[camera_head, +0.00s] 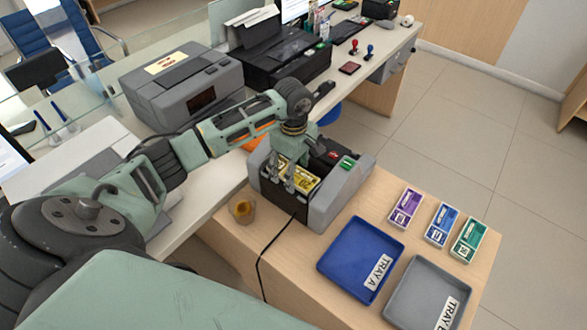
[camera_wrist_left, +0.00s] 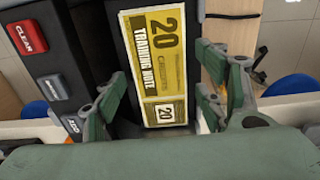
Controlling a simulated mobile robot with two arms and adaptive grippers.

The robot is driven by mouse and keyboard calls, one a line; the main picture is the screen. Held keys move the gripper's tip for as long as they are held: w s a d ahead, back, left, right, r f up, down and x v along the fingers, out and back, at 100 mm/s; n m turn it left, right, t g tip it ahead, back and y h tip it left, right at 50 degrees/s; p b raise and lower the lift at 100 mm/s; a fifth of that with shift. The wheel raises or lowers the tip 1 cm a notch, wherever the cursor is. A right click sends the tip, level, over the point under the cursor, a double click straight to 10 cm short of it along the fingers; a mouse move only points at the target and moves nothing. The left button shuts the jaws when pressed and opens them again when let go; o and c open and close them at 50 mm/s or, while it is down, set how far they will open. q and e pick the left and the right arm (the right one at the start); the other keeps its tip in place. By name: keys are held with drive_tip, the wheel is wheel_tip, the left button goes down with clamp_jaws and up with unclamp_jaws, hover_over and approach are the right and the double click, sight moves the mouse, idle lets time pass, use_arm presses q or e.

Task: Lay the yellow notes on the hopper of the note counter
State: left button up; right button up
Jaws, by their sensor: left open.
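The yellow notes (camera_head: 312,182) lie in the dark hopper area of the grey and black note counter (camera_head: 328,211), on the wooden counter. In the left wrist view the top note (camera_wrist_left: 158,62) reads "20 TRAINING NOTE" and lies flat and lengthwise between the fingers. My left gripper (camera_head: 289,181) is over the notes, and in the left wrist view its green fingers (camera_wrist_left: 160,105) are apart, one on each side of them. I see no finger clamped on the notes. The fingers hide part of the notes in the head view. My right gripper is not in view.
A blue tray A (camera_head: 356,262) and a grey tray (camera_head: 412,308) lie right of the note counter. Purple (camera_head: 405,208), blue (camera_head: 441,224) and green (camera_head: 468,241) note bundles lie beyond them. A small cup (camera_head: 242,209) and a black cable (camera_head: 262,262) are at the left.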

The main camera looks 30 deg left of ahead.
use_arm(q)
wheel_tip(320, 180, up, 12)
drive_tip(key=b, duration=0.3)
drive_tip(key=shift+b, duration=0.3)
drive_tip(key=shift+r, duration=0.1)
